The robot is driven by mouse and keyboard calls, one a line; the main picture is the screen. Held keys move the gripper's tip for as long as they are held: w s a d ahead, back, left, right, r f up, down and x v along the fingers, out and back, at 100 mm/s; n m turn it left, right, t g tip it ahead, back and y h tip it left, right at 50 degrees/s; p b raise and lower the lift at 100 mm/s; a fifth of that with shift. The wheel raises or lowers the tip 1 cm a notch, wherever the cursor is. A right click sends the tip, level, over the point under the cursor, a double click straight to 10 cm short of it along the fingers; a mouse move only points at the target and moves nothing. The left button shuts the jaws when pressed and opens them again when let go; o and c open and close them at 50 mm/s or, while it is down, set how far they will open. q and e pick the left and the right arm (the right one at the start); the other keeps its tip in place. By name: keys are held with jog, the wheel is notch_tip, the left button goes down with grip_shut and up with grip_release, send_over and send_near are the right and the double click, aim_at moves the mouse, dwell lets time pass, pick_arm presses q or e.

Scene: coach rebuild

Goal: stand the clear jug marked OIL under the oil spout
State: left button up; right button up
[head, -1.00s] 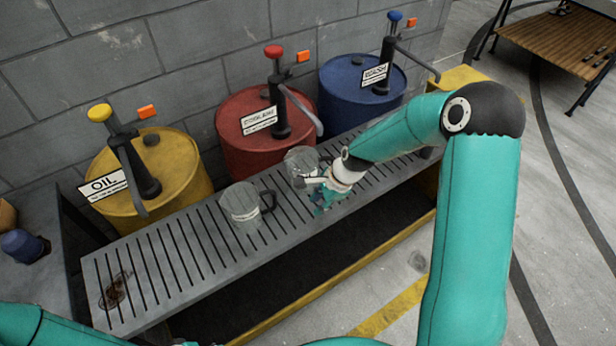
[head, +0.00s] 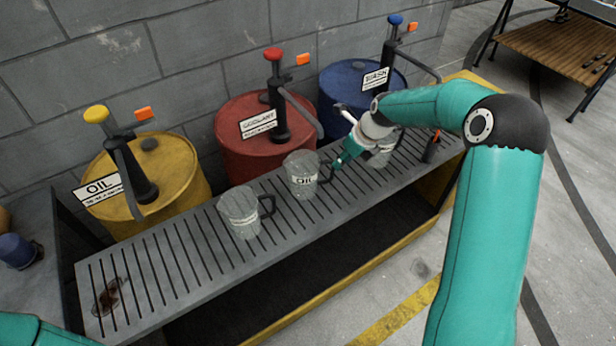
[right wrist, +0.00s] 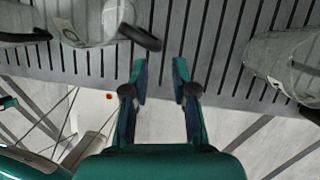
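The clear jug marked OIL (head: 302,178) stands upright on the slatted rack in front of the red barrel, its dark handle to the right. The yellow-knobbed oil pump and its grey spout (head: 127,180) are on the yellow barrel at the left, behind an OIL sign (head: 101,187). My right gripper (head: 342,160) is just right of the OIL jug's handle, apparently apart from it. In the right wrist view its two fingers (right wrist: 160,80) are spread with nothing between them. My left gripper is out of view.
A second clear jug (head: 240,213) stands left of the OIL jug. A third (head: 382,157) is partly hidden behind my right gripper. The left end of the rack (head: 150,270) is clear, with a brown stain. Red (head: 235,150) and blue (head: 345,85) barrels stand behind.

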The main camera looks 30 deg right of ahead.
aim_at(332, 177)
jog(key=p+x, duration=0.1)
jog(key=x, duration=0.7)
jog(key=shift+a, duration=0.15)
jog(key=shift+c, duration=0.3)
grip_shut()
